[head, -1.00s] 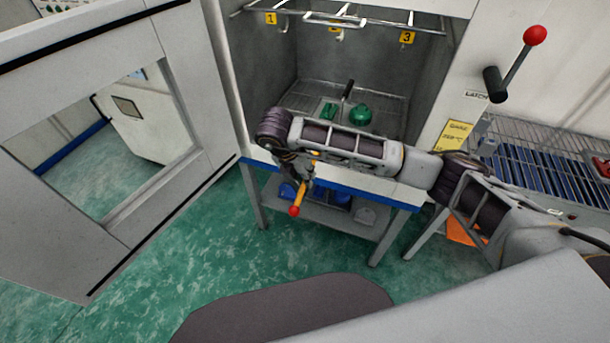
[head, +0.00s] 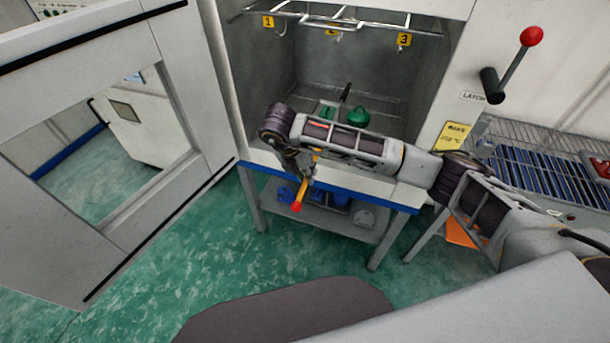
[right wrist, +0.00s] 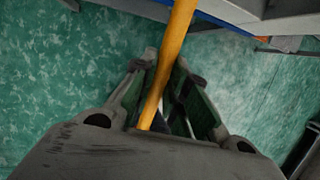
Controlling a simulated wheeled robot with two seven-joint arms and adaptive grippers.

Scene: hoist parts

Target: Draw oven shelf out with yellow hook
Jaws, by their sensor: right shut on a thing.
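My right gripper (head: 303,174) is shut on the yellow hook (head: 304,189), in front of the oven's lower front edge. The hook's red end (head: 296,206) points down toward the floor; its far end is hidden behind my arm. In the right wrist view the yellow rod (right wrist: 172,58) runs up from between the fingers (right wrist: 170,100) and out of the picture. The oven shelf (head: 388,107) is a wire rack inside the open oven chamber; my arm covers its front part. My left gripper is not in view.
A green rounded thing (head: 356,118) and a black handle (head: 345,92) show over the shelf. Numbered hooks hang from a rail (head: 345,20) above. The oven door (head: 100,215) stands open at left. A red-knobbed latch lever (head: 513,68) and wire rack (head: 540,150) are at right.

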